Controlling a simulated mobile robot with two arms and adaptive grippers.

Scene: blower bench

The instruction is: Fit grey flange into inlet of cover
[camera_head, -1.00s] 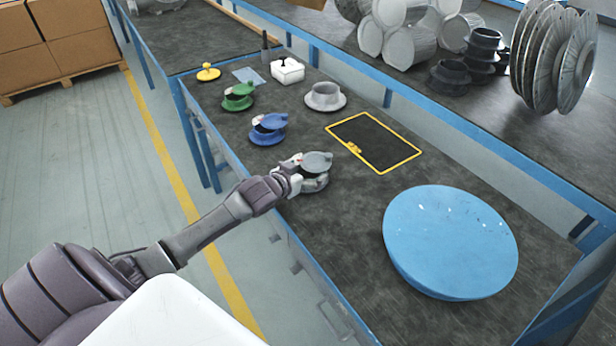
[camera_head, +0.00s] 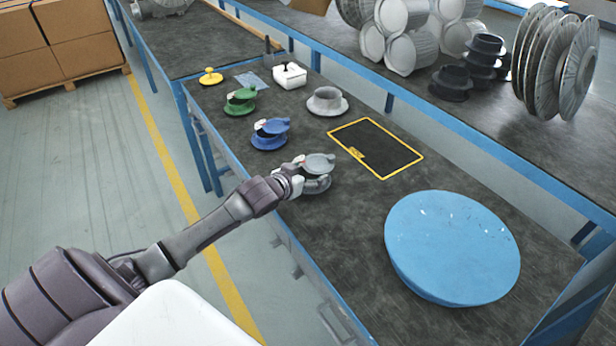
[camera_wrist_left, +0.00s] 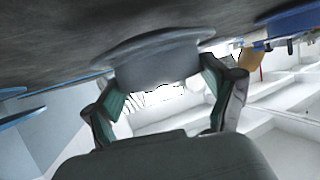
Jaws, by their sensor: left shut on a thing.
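The grey flange (camera_head: 318,164) is at the near left part of the bench, a tilted round plate above a darker grey ring. My left gripper (camera_head: 302,175) reaches it from the left and is shut on it. In the left wrist view the flange's round collar (camera_wrist_left: 158,66) sits between the two fingers, its wide rim against or close to the dark bench top; I cannot tell if it touches. A large light blue round piece (camera_head: 450,246), probably the cover, lies at the front right. No inlet opening shows on it. My right gripper is not in view.
Blue (camera_head: 270,134) and green (camera_head: 240,100) flanges stand behind the grey one. A pale collar (camera_head: 327,101), a white box (camera_head: 289,75) and a yellow knobbed piece (camera_head: 210,76) are farther back. A yellow-edged dark panel (camera_head: 375,148) lies mid-bench. Bare bench lies between gripper and blue piece.

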